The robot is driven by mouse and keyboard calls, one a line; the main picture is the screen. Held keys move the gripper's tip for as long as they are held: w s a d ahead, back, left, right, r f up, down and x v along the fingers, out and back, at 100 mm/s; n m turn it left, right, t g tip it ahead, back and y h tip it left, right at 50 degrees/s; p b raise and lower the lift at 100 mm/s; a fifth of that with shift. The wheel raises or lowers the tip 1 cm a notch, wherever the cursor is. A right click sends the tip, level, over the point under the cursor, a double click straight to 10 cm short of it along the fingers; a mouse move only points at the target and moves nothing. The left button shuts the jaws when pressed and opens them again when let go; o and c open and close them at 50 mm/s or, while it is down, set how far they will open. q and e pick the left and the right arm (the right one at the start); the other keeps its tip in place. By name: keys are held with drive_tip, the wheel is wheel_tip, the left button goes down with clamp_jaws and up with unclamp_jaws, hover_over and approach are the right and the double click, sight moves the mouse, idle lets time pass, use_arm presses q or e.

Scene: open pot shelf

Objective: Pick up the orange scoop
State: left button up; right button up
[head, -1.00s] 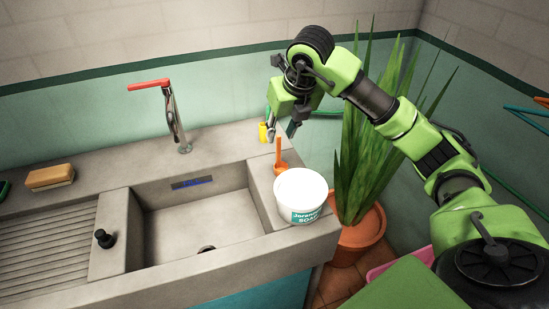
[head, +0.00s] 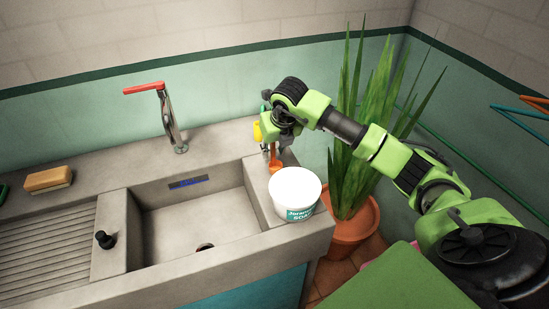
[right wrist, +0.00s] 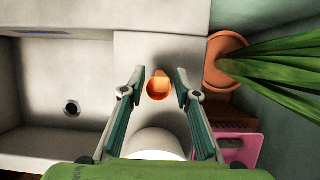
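The orange scoop (head: 277,165) stands on the sink's right-hand ledge, behind the white tub, its handle pointing up. My right gripper (head: 270,148) is low over the ledge at the scoop's handle, and the hand partly hides the handle. In the right wrist view the scoop (right wrist: 159,88) lies between the two spread fingers of my right gripper (right wrist: 159,80), with a gap on each side. The gripper is open and holds nothing. My left gripper is not in view.
The white tub (head: 296,193) stands close in front of the scoop. A yellow item (head: 257,131) is just behind the gripper. A potted plant (head: 352,225) is right of the ledge. The sink basin (head: 195,222) is left, with a red-handled tap (head: 172,125) behind it.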

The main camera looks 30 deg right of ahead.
drive_tip(key=shift+w+f, duration=0.25)
drive_tip(key=shift+f, duration=0.25)
clamp_jaws()
